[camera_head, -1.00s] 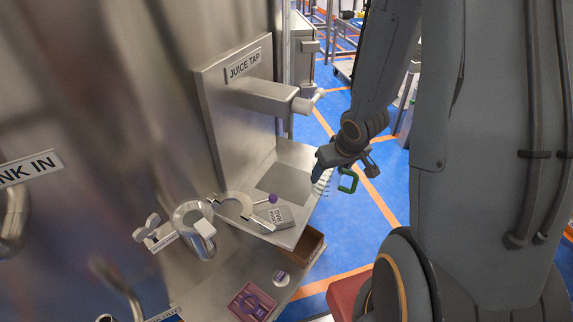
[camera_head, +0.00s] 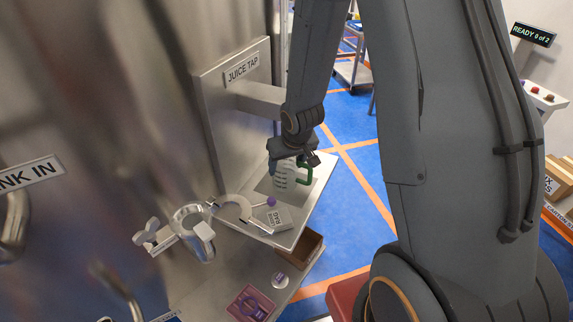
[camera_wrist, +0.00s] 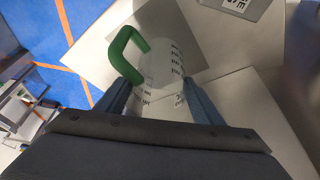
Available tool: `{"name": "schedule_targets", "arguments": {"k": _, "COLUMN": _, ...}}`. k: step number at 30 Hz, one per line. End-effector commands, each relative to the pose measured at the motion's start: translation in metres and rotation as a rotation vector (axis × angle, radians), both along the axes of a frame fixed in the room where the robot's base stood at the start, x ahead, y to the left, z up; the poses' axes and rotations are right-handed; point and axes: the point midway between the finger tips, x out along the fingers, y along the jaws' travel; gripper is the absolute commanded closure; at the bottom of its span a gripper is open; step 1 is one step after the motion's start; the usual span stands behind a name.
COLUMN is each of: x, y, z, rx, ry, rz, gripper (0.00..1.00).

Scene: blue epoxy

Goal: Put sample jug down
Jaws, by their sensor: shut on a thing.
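The sample jug (camera_head: 285,175) is a pale, see-through jug with dark level marks and a green handle. It hangs upright in my gripper (camera_head: 291,156), over the darker square on the steel shelf (camera_head: 312,200) below the juice tap (camera_head: 258,100). In the wrist view the jug (camera_wrist: 162,68) lies between the two blue-grey fingers of my gripper (camera_wrist: 160,95), with its green handle to the left. I cannot tell whether the jug's base touches the shelf. The tap's spout is hidden behind my arm.
A rag packet (camera_head: 277,218) and a purple-knobbed clamp (camera_head: 238,207) lie at the shelf's near end. Below are a brown box (camera_head: 303,247) and a purple tray (camera_head: 251,303). The shelf's right edge drops to blue floor (camera_head: 350,220).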

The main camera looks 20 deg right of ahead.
Motion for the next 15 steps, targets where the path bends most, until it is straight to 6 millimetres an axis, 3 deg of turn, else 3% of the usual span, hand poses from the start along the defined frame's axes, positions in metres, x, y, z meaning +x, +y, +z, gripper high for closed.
{"name": "schedule_targets", "arguments": {"k": 9, "x": 0.0003, "y": -0.0002, "z": -0.0033, "rx": 0.0, "ry": -0.001, "rz": 0.0, "gripper": 0.63}}
{"name": "schedule_targets", "arguments": {"k": 10, "x": 0.0001, "y": -0.0002, "z": -0.003, "rx": 0.0, "ry": -0.001, "rz": 0.0, "gripper": 0.36}}
{"name": "schedule_targets", "arguments": {"k": 13, "x": 0.0, "y": -0.0002, "z": -0.0024, "rx": 0.0, "ry": -0.001, "rz": 0.0, "gripper": 0.2}}
{"name": "schedule_targets", "arguments": {"k": 15, "x": 0.0, "y": -0.0002, "z": -0.0023, "rx": 0.0, "ry": -0.001, "rz": 0.0, "gripper": 0.2}}
